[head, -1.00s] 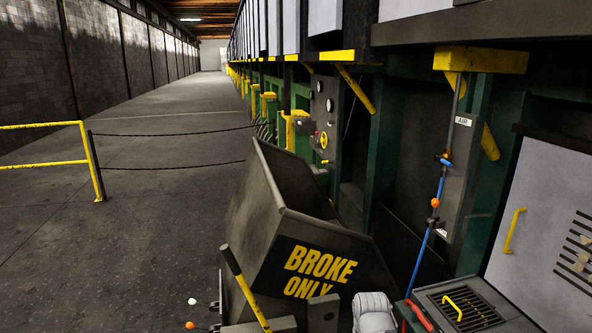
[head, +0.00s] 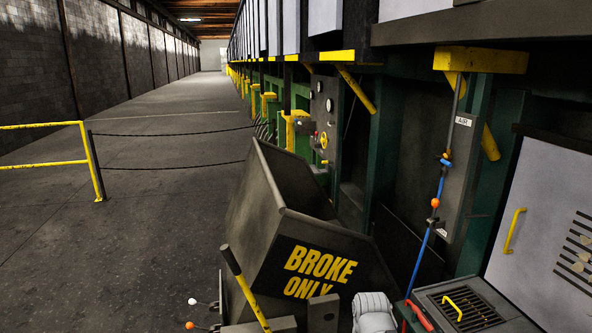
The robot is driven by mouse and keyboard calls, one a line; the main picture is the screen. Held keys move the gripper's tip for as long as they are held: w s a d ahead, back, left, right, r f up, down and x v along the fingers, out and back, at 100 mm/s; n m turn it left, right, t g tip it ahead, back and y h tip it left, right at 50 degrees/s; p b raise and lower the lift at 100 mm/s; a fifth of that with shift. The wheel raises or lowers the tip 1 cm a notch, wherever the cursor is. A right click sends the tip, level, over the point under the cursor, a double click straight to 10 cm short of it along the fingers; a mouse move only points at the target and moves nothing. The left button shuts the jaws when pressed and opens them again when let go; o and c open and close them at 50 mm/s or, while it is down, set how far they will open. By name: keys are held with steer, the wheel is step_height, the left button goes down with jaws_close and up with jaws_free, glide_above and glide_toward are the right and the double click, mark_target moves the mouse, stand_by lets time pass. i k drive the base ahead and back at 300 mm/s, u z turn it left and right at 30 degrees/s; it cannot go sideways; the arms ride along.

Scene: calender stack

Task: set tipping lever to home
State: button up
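A yellow lever with a black grip (head: 247,290) stands at the lower middle of the head view, in front of the dark tipping bin (head: 320,245) marked "BROKE ONLY". The lever leans up and to the left, and its foot is cut off by the bottom edge. The bin is tilted. I cannot tell for sure that this is the tipping lever. My gripper is not in view.
Small white (head: 192,301) and orange (head: 189,325) knobs stick out left of the bin. A pale grey rounded part (head: 373,313) is right of it. A grated box (head: 460,308) and white cabinet (head: 540,220) stand at right. The floor (head: 150,240) at left is clear up to chains.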

mark_target(224, 249)
steer(key=u, duration=0.3)
steer(key=k, duration=0.65)
steer(key=u, duration=0.45)
steer(key=k, duration=0.65)
steer(key=u, duration=0.5)
steer(key=i, duration=1.8)
steer(key=z, duration=0.8)
